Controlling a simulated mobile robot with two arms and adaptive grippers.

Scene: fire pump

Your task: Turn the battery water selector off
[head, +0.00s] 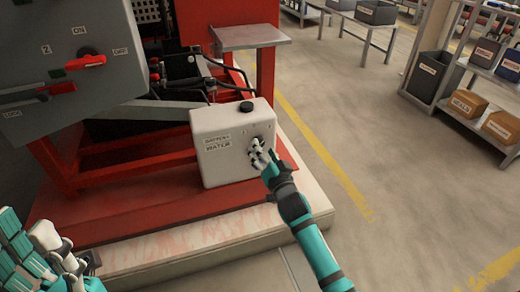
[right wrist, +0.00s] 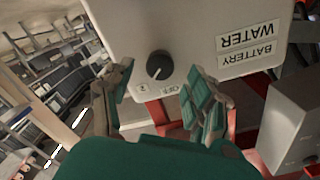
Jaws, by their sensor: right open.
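The white battery water box (head: 215,170) stands on the red frame, with its label and a black cap on top. In the right wrist view the box (right wrist: 205,30) appears upside down. Its dark round selector knob (right wrist: 159,65) sits between small labels; the one at lower right reads OFF. A pale pointer mark on the knob seems to aim lower left, away from OFF. My right gripper (head: 257,152) is open at the box's front face; its fingers (right wrist: 162,100) are spread either side of the knob, apart from it. My left gripper (head: 50,262) is at the lower left, partly cut off.
A grey control panel (head: 60,70) with a red switch and lever is at upper left. A small grey-topped stand (head: 250,37) is behind the box. The pale plinth (head: 180,238) edges the pump. Shelves with boxes (head: 468,102) stand right; the floor between is clear.

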